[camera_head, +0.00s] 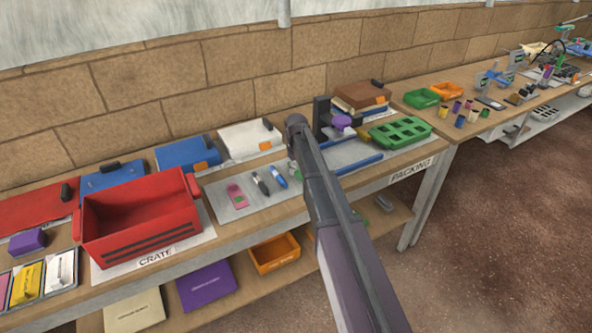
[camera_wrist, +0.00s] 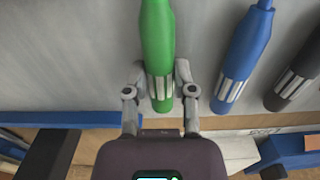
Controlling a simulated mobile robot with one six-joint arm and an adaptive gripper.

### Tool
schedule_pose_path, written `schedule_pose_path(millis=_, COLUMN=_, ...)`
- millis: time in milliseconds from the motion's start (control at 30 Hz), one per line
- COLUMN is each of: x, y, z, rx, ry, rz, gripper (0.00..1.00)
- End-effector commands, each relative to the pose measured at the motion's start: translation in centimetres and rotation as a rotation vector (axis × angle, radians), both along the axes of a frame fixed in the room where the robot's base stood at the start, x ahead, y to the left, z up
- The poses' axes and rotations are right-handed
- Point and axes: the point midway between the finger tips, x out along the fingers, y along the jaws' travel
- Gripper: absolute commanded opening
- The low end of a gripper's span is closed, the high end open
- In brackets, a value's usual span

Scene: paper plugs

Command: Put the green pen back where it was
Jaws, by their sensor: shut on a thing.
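The green pen (camera_wrist: 157,40) is in the wrist view, its silver-striped end toward my gripper (camera_wrist: 158,82). My gripper is shut on it, one finger on each side of the striped end. The pen is over the grey mat (camera_wrist: 70,60); I cannot tell whether it touches the mat. In the head view my arm hides most of the gripper and the pen. The blue pen (camera_wrist: 243,50) lies to the right of the green one, with a dark pen (camera_wrist: 297,70) beyond it. The blue pen (camera_head: 278,177) and dark pen (camera_head: 260,184) also show in the head view.
A pink item (camera_head: 237,196) lies on the mat left of the pens. A red crate (camera_head: 139,220) stands farther left. A green tray (camera_head: 400,132) with openings and a blue bar (camera_head: 358,164) are to the right of my arm.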

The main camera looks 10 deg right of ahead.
Motion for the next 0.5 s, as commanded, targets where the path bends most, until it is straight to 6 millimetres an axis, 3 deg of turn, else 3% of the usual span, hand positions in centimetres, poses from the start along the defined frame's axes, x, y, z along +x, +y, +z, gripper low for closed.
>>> schedule_pose_path(millis=67, x=0.0, y=-0.01, z=-0.33, rx=0.0, ry=0.0, rz=0.0, gripper=0.02)
schedule_pose_path(millis=100, x=0.0, y=-0.01, z=-0.18, rx=0.0, ry=0.0, rz=0.0, gripper=0.46)
schedule_pose_path(millis=200, x=0.0, y=0.0, z=-0.17, rx=0.0, ry=0.0, rz=0.0, gripper=0.68)
schedule_pose_path(millis=500, x=0.0, y=0.0, z=-0.17, rx=0.0, ry=0.0, rz=0.0, gripper=0.68)
